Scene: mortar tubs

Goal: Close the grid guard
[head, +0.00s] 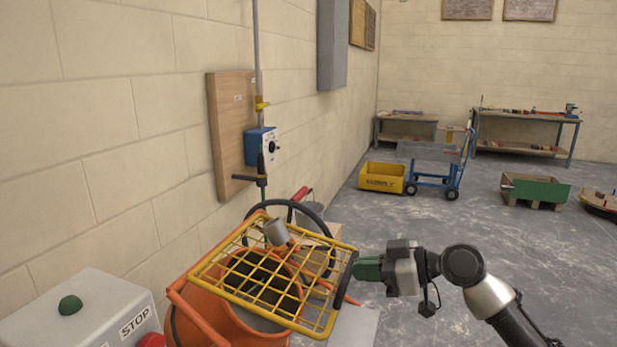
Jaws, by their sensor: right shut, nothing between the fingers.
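The grid guard (232,291) is a yellow wire grid in a yellow frame. It lies at a slant across the dark mouth of the orange mixer drum (245,337). I cannot tell whether its frame touches the drum's rim. A short grey cylinder (277,232) shows at the guard's far edge. My right gripper (359,269), with green fingers, is shut and empty just right of the guard's right edge. A dark piece (343,288) lies between them, and contact is unclear. My left gripper is out of view.
A grey control box (90,305) with a green button and STOP label stands at the lower left. A black hoop (318,222) curves behind the guard. The block wall is close on the left. A yellow crate (382,178) and blue trolley (433,170) stand farther back.

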